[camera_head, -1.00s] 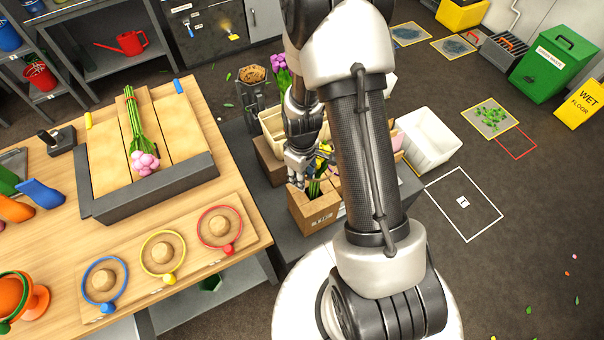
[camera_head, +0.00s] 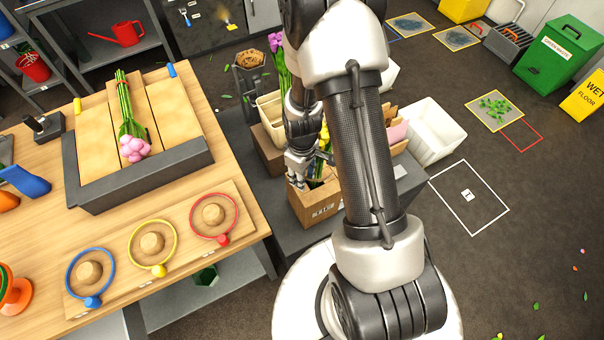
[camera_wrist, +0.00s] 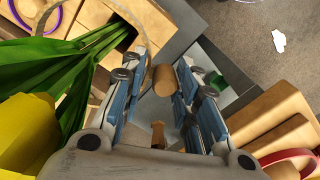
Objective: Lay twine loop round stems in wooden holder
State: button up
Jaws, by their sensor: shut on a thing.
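My gripper (camera_wrist: 160,95) is shut on a small wooden tab (camera_wrist: 163,80), which shows between the two blue-padded fingers in the wrist view. A thin, pale twine arc shows near the stems and fingers, apparently part of the same loop; whether it fully encircles the stems is unclear. Green stems (camera_wrist: 100,40) run into a dark opening in the tan wooden holder at the top left. A large yellow tulip head (camera_wrist: 25,130) fills the lower left. In the head view, my gripper (camera_head: 300,165) is low over a cardboard box (camera_head: 312,208), and my arm hides much of the holder area.
The wooden bench (camera_head: 235,265) on the left bears a grey-edged tray (camera_head: 140,190) with a pink tulip bunch (camera_head: 133,140) and a board with blue, yellow and red rings. A white bin (camera_head: 432,132) stands right of my arm.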

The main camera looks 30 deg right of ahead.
jog(key=shift+f+b, duration=2.85)
jog(key=shift+f, duration=2.1)
jog(key=o, duration=0.9)
jog(key=shift+c, duration=0.2)
notch_tip(320, 180, up, 12)
